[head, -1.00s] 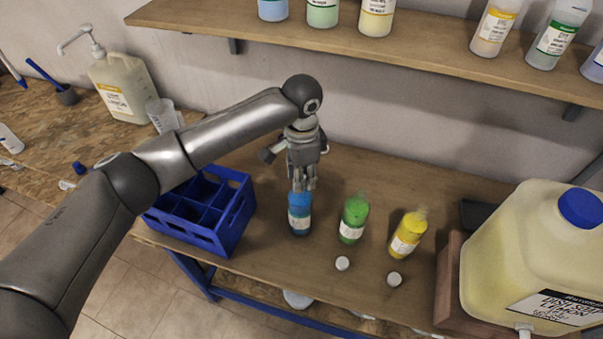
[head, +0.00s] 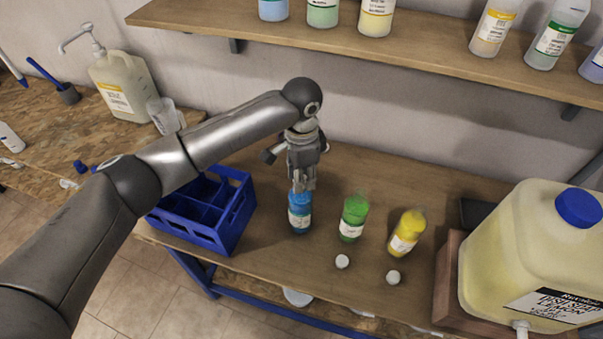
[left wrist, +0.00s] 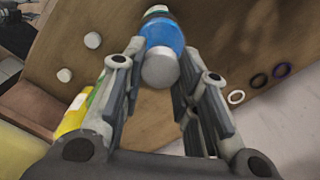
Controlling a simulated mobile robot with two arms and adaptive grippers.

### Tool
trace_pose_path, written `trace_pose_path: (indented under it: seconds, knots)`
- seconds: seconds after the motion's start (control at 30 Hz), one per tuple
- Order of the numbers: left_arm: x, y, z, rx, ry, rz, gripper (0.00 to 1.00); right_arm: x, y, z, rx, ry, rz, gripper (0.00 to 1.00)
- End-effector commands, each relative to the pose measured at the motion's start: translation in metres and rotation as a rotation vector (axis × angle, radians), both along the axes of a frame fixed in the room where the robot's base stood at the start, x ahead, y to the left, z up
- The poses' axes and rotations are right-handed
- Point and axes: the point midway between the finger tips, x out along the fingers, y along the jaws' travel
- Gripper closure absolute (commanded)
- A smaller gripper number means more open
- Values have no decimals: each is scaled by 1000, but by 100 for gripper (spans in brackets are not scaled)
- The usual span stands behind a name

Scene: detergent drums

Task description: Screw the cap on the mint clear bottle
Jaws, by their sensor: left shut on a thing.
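Three small clear bottles stand on the wooden table: a blue one (head: 300,215), a green one (head: 353,217) and a yellow one (head: 407,234). Their labels are too small to read, so I cannot tell which is mint. My left gripper (head: 302,186) points down over the blue bottle, its fingers hiding the bottle's top. In the left wrist view, a pale grey-white cap (left wrist: 160,71) sits between the fingers at the top end of the blue bottle (left wrist: 165,37), and the gripper is shut on it. I cannot tell how tightly it sits. My right gripper is not in view.
Two loose white caps (head: 342,262) (head: 393,278) lie in front of the green and yellow bottles. A blue divided crate (head: 232,240) stands at the left. A large yellowish canister (head: 510,245) stands at the right. A shelf (head: 420,50) with bottles hangs above.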

Motion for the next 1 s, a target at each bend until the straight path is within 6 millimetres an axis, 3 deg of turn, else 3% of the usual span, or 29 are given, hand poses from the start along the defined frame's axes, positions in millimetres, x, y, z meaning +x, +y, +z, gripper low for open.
trace_pose_path:
  seconds: [0.17, 0.53, 1.0]
  knots:
    - [-1, 0, 0, 0, 2, -60, 78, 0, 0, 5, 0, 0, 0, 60]
    - [-2, 0, -2, 2, 3, -466, 78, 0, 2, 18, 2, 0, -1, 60]
    - [-3, 1, -3, 2, 4, -561, 78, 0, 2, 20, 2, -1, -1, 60]
